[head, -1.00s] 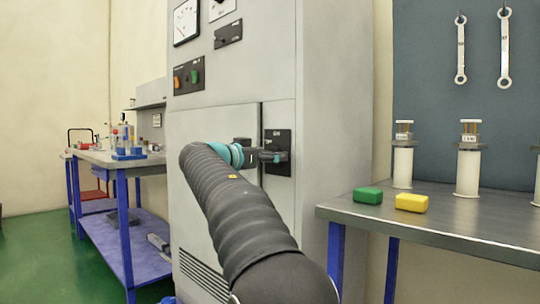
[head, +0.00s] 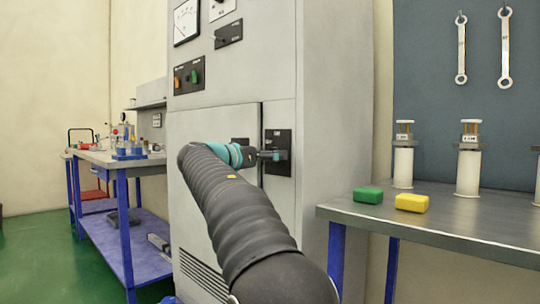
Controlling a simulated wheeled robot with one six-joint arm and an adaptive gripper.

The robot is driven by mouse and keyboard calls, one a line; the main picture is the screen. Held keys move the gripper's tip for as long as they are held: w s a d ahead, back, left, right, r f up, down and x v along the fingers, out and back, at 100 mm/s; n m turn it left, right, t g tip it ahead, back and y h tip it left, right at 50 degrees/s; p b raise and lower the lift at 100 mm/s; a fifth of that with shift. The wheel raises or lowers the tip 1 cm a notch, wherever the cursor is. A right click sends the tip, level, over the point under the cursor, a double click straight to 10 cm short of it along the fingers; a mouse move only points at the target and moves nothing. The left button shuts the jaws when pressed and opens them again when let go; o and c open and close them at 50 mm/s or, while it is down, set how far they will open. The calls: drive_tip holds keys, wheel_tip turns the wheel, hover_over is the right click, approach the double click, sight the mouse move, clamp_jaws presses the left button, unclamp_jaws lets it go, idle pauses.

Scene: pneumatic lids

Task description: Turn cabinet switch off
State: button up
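The grey cabinet (head: 330,110) stands in the middle of the head view. A dark switch plate (head: 284,139) is on its front, right of the door seam. My gripper (head: 272,155) is at this plate, with its fingers reaching over its left and middle part. The switch handle is hidden or too small to tell apart from the fingers. I cannot tell whether the fingers are closed on it. A second dark plate (head: 240,142) shows on the door, partly behind my gripper.
A metal table (head: 450,228) on the right holds a green block (head: 368,195), a yellow block (head: 412,203) and white cylinders (head: 403,165). A blue-framed bench (head: 125,160) stands at left. The cabinet also carries a gauge (head: 186,21) and a button panel (head: 189,76).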

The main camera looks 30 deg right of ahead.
drive_tip(key=v, duration=1.1)
drive_tip(key=shift+a, duration=0.3)
drive_tip(key=shift+r, duration=0.1)
